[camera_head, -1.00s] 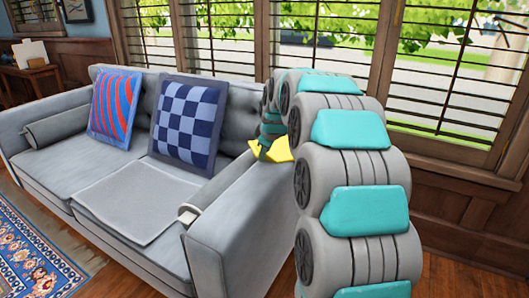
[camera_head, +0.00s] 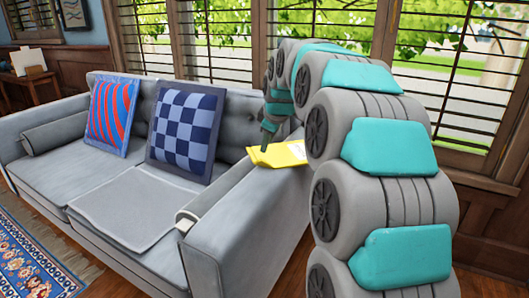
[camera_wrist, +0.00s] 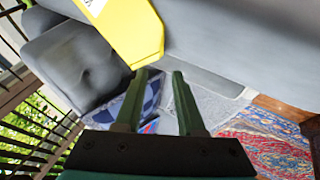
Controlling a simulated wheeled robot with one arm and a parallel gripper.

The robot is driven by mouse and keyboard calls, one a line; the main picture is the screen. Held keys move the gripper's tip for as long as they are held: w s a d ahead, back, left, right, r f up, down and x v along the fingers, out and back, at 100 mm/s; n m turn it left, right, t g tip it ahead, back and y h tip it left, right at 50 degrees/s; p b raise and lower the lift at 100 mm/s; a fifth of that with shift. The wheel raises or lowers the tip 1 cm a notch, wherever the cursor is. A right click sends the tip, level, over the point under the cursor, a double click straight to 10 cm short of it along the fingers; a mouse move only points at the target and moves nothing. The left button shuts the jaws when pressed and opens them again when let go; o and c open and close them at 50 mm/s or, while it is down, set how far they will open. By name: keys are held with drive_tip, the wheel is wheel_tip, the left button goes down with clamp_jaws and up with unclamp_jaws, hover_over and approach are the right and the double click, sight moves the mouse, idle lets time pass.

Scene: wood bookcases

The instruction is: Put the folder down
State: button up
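The yellow folder (camera_head: 284,154) with a white label lies on top of the sofa's right armrest (camera_head: 240,206) in the head view. In the wrist view the folder (camera_wrist: 128,34) is at the top, just beyond my fingertips. My gripper (camera_head: 268,134) is just above the folder's left part in the head view. In the wrist view my gripper's two fingers (camera_wrist: 160,74) are apart with nothing between them. The left fingertip is close to the folder's edge; I cannot tell whether they touch. My arm hides the right end of the folder.
The grey sofa (camera_head: 62,165) carries a red-and-blue striped cushion (camera_head: 114,115) and a checked cushion (camera_head: 185,130). A grey blanket (camera_head: 130,212) lies on the seat. Windows (camera_head: 215,60) stand behind, and a patterned rug (camera_head: 30,260) lies at the lower left.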

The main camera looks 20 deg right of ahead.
drive_tip(key=shift+v, duration=1.1)
drive_tip(key=shift+a, duration=0.1)
drive_tip(key=s+a+f, duration=0.1)
drive_tip(key=s+a, duration=0.1)
drive_tip(key=s, duration=0.1)
drive_tip(key=s+a+f+m+g, duration=0.1)
drive_tip(key=s+a+f, duration=0.1)
drive_tip(key=s+a, duration=0.1)
drive_tip(key=s+a+f+g, duration=0.1)
drive_tip(key=s+a+f, duration=0.1)
drive_tip(key=s+a, duration=0.1)
drive_tip(key=shift+s+m+y, duration=0.4)
drive_tip(key=shift+s, duration=0.2)
drive_tip(key=s+a+f+m+g, duration=0.2)
drive_tip(key=s+f, duration=0.2)
drive_tip(key=s, duration=0.7)
drive_tip(key=s+a+f+m+g, duration=0.2)
drive_tip(key=s+f, duration=0.3)
drive_tip(key=s, duration=0.6)
drive_tip(key=s+a+f+m+g, duration=0.2)
drive_tip(key=s+a+f, duration=0.2)
drive_tip(key=s, duration=0.6)
drive_tip(key=shift+s+f+m, duration=0.3)
drive_tip(key=shift+s+m, duration=0.1)
drive_tip(key=shift+c, duration=0.2)
